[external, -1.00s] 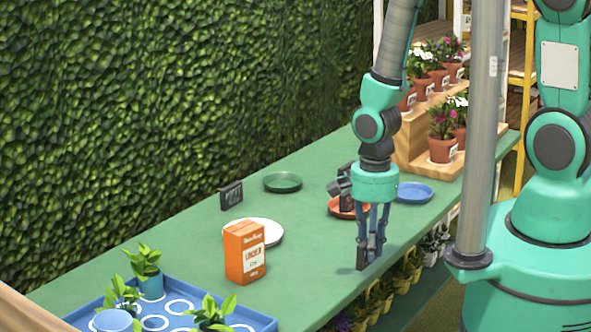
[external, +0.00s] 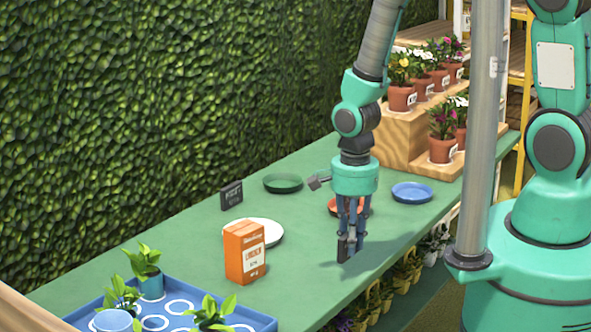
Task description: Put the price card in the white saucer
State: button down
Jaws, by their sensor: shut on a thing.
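My gripper (external: 349,246) points down over the right part of the green table and is shut on a small dark price card (external: 344,250). The card is upright between the fingers, seemingly just above the table; the exact gap is hard to tell. The white saucer (external: 272,235) lies to the left of my gripper, empty where it shows. Its front left part is hidden behind an orange box (external: 244,252).
A black card with white writing (external: 231,195) stands behind the saucer. A green saucer (external: 283,183), a blue saucer (external: 412,192) and a partly hidden orange saucer (external: 333,207) lie farther back. A blue tray (external: 262,323) with plants is front left. The table between card and white saucer is clear.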

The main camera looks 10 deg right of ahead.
jog(key=w+a, duration=0.8)
jog(key=w, duration=0.2)
jog(key=shift+w+r, duration=0.15)
jog(key=shift+r, duration=0.2)
jog(key=shift+a, duration=0.15)
jog(key=w+a, duration=0.3)
jog(key=w, duration=0.1)
jog(key=w+a+f+b, duration=0.1)
jog(key=w+a, duration=0.2)
jog(key=w, duration=0.1)
jog(key=w+a+b, duration=0.1)
jog(key=w+a, duration=0.3)
jog(key=shift+w+f, duration=0.15)
jog(key=shift+f, duration=0.1)
jog(key=shift+f+b, duration=0.5)
jog(key=shift+f, duration=1.25)
jog(key=shift+f, duration=0.1)
jog(key=c, duration=2)
grip_release()
jog(key=o, duration=0.4)
